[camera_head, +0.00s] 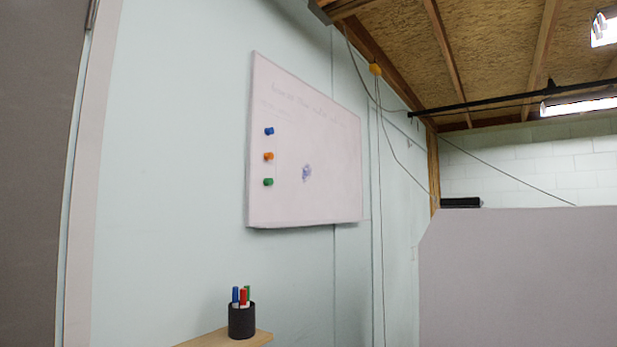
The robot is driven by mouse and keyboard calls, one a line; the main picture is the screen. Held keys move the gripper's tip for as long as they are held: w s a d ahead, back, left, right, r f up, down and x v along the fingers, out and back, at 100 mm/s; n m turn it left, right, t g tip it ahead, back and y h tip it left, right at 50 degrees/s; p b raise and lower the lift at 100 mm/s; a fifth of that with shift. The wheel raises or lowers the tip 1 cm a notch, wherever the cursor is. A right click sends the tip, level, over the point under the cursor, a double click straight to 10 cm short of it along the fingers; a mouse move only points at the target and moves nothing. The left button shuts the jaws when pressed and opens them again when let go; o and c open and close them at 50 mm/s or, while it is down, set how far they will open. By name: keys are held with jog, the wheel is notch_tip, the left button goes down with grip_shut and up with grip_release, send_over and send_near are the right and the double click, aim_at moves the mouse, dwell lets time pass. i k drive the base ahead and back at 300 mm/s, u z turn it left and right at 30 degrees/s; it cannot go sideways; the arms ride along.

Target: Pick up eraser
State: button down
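I cannot make out an eraser for certain. A whiteboard (330,130) hangs on the pale green wall, with faint writing near its top and a blue-purple mark (307,173) at its middle. A black cup (241,322) with blue, red and green markers (243,297) stands on a wooden ledge below the board. My gripper is not in view.
A large grey panel (520,280) fills the lower right. A dark oblong thing (461,202) shows at its top edge; I cannot tell what it is. A grey surface with a white edge (95,180) stands at the left. Cables (380,180) hang right of the board.

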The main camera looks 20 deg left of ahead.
aim_at(473, 202)
jog(key=u, duration=0.05)
jog(key=k, duration=0.6)
jog(key=u, duration=0.75)
jog(key=i, duration=1.95)
jog(key=z, duration=0.75)
